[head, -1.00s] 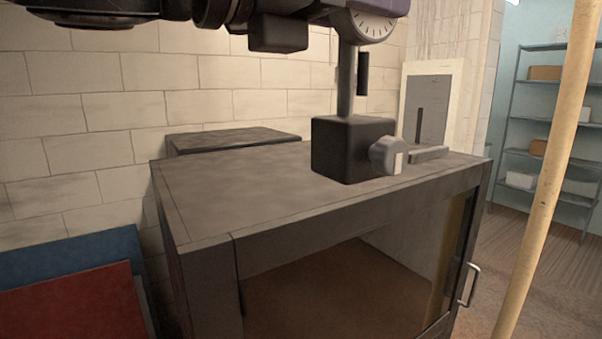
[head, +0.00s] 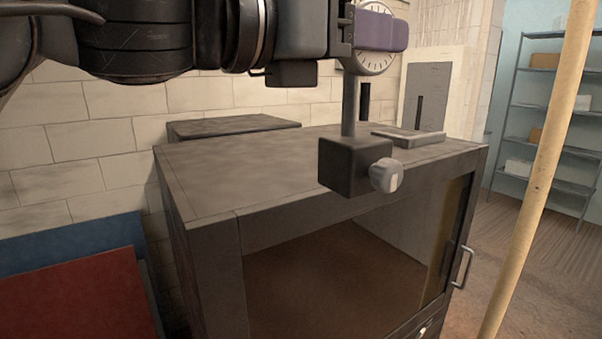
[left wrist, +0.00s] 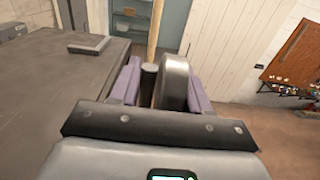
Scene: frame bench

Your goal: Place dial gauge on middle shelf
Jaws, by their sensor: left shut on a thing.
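The dial gauge (head: 374,62) has a round white face, a grey post and a black block base (head: 346,168) with a light knob. My left gripper (head: 380,32) is shut on the gauge near its dial and holds it upright. The base appears in front of the dark cabinet's (head: 232,178) top front edge. In the left wrist view the gauge (left wrist: 174,82) sits between the purple finger pads. The cabinet front is open on a brown interior floor (head: 330,285); I cannot make out a middle shelf. My right gripper is not in view.
A pale pole (head: 540,180) stands right of the cabinet. Red (head: 75,300) and blue (head: 75,245) panels stand at the left. A wall rack (head: 548,110) is behind at right.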

